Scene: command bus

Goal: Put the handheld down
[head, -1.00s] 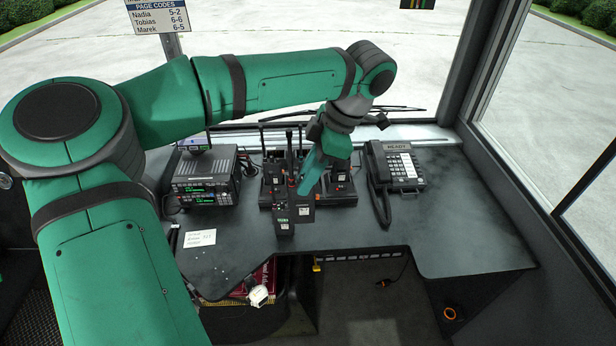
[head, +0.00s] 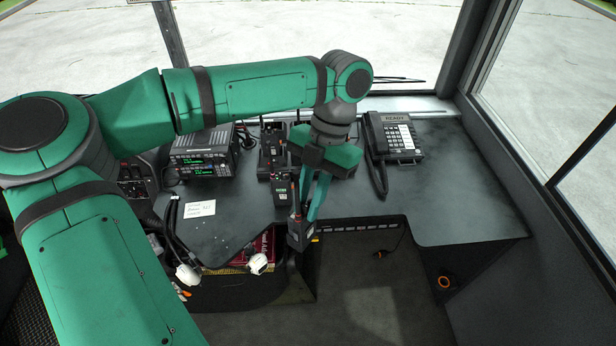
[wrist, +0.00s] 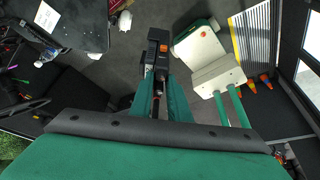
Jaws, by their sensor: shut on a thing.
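My gripper (head: 306,213) is shut on a dark handheld radio (head: 298,236), holding it by the front edge of the dark desk (head: 450,200). In the wrist view the handheld (wrist: 157,52) extends out beyond my green fingers (wrist: 160,95), with an orange button showing. Another dark handheld (head: 283,193) with a small green label is just left of my fingers at the desk's front. Chargers with upright radios (head: 271,150) stand behind it, partly hidden by my arm. I cannot tell whether the held handheld touches the desk.
A desk phone (head: 395,138) stands right of my arm and a radio unit (head: 205,155) left. A paper note (head: 200,208) lies at the left. White items (head: 258,263) sit below the front edge. The desk's right part is clear.

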